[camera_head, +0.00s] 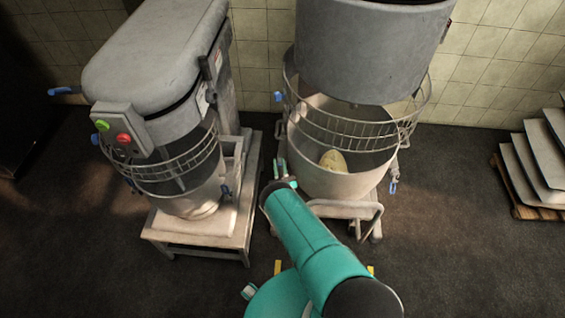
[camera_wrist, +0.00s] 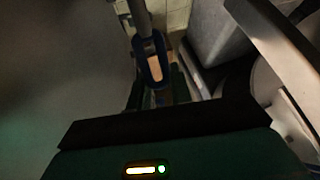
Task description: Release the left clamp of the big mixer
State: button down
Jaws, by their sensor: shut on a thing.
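The big mixer (camera_head: 368,50) stands at the right of the two mixers, with a grey head, a wire guard and a wide pale bowl (camera_head: 312,178). My gripper (camera_head: 280,170) is at the left side of this bowl. In the wrist view, a blue loop handle of the left clamp (camera_wrist: 163,68) hangs from a grey rod between my gripper's dark fingers (camera_wrist: 156,92). My gripper is shut on this handle. In the head view the left clamp is hidden by my gripper. The right clamp (camera_head: 393,187) shows blue on the bowl's right side.
A smaller mixer (camera_head: 150,55) with green and red buttons stands close on the left, on a low stand (camera_head: 205,240). A narrow gap separates the mixers. A pale lump (camera_head: 333,161) lies in the big bowl. Stacked boards (camera_head: 540,160) on a pallet are far right. The right floor is clear.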

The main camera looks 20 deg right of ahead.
jog(key=shift+s+a+f+n+t, duration=0.1)
jog(key=shift+s+f+n+t, duration=0.25)
jog(key=shift+t, duration=0.15)
jog(key=shift+a, duration=0.1)
jog(key=c, duration=1.3)
grip_release()
jog(key=shift+w+r, duration=0.1)
